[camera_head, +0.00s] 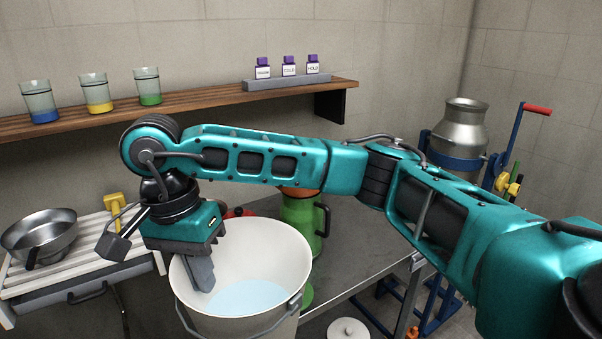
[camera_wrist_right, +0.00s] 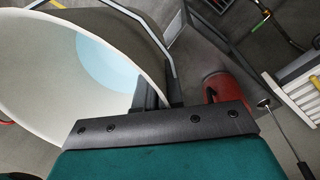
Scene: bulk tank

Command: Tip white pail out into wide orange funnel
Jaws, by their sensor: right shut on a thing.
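The white pail (camera_head: 245,240) is in the lower middle of the head view, its mouth facing up, with pale bluish liquid (camera_head: 248,298) inside. My right gripper (camera_head: 201,275) is shut on the pail's left wall at the rim, one finger showing inside. In the right wrist view the pail (camera_wrist_right: 45,75) fills the left side, and the gripper (camera_wrist_right: 158,95) clasps its wall. An orange piece (camera_head: 300,192), apparently the funnel, sits on a green can (camera_head: 302,222) behind the pail. My right arm hides most of it. My left gripper is not in view.
A grey table (camera_head: 365,243) extends right of the green can. A slatted white bench (camera_head: 75,250) with a steel bowl (camera_head: 40,235) stands at left. A wooden shelf (camera_head: 190,93) holds glasses and small bottles. A white lid (camera_head: 347,329) lies low. A metal churn (camera_head: 460,125) stands at right.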

